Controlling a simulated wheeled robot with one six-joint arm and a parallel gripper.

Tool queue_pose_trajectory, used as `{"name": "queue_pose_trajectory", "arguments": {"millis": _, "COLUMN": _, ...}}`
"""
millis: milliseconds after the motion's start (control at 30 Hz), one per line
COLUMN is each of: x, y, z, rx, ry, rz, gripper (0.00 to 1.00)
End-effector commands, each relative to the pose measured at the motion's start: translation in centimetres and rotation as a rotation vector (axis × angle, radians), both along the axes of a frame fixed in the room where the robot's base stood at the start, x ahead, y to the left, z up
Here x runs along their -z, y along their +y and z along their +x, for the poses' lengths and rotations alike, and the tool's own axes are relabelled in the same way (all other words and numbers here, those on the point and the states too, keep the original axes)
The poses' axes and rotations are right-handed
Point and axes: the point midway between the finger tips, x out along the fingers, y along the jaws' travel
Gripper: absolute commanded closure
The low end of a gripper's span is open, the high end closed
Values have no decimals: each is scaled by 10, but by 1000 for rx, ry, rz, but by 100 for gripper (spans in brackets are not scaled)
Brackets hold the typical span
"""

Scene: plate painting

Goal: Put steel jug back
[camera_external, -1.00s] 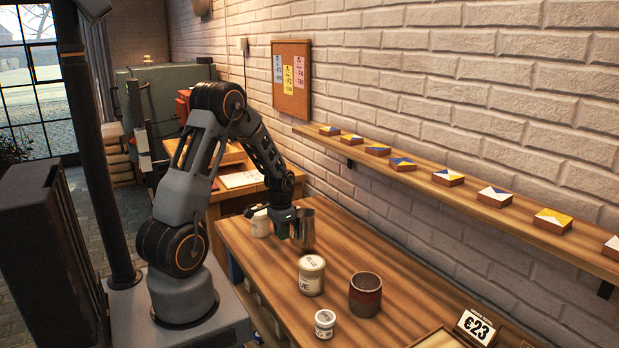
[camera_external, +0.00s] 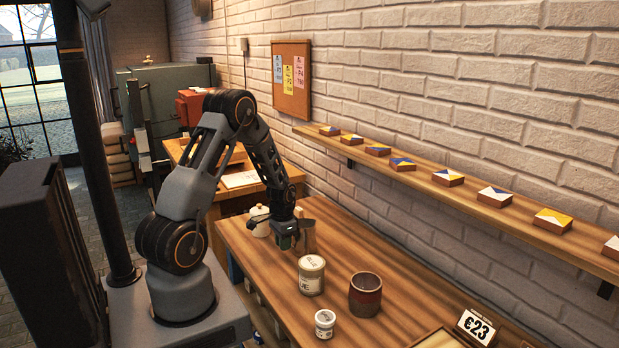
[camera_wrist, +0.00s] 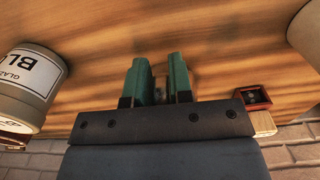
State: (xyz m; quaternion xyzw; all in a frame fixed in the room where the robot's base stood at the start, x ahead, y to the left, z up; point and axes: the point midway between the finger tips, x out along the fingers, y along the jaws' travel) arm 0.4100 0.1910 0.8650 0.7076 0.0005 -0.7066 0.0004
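The steel jug (camera_external: 309,238) is a grey metal vessel at the far part of the wooden table in the external view. It is partly hidden behind my gripper (camera_external: 290,242), which points down on its left. In the wrist view, the teal fingers of my gripper (camera_wrist: 160,83) are close together, with a narrow grey piece between them that looks like the jug's handle. The jug's body is hidden there behind the gripper. I cannot tell whether its base touches the table.
A white lidded pot (camera_external: 259,222) stands left of my gripper. A shelf (camera_external: 415,178) with painted tiles runs along the brick wall.

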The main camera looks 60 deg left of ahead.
Motion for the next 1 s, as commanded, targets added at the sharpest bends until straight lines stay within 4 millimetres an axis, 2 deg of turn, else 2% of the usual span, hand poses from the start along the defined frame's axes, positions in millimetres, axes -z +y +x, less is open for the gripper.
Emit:
{"name": "queue_pose_trajectory", "arguments": {"millis": 33, "x": 0, "y": 0, "z": 0, "rx": 0, "ry": 0, "rz": 0, "gripper": 75}}
{"name": "queue_pose_trajectory", "arguments": {"millis": 200, "x": 0, "y": 0, "z": 0, "rx": 0, "ry": 0, "rz": 0, "gripper": 59}}
{"name": "queue_pose_trajectory", "arguments": {"millis": 433, "x": -1, "y": 0, "z": 0, "rx": 0, "ry": 0, "rz": 0, "gripper": 59}}
{"name": "queue_pose_trajectory", "arguments": {"millis": 567, "x": -8, "y": 0, "z": 0, "rx": 0, "ry": -2, "rz": 1, "gripper": 59}}
{"name": "queue_pose_trajectory", "arguments": {"millis": 667, "x": -22, "y": 0, "z": 1, "rx": 0, "ry": -5, "rz": 3, "gripper": 59}}
{"name": "queue_pose_trajectory", "arguments": {"millis": 1000, "x": -87, "y": 0, "z": 1, "rx": 0, "ry": -5, "rz": 3, "gripper": 59}}
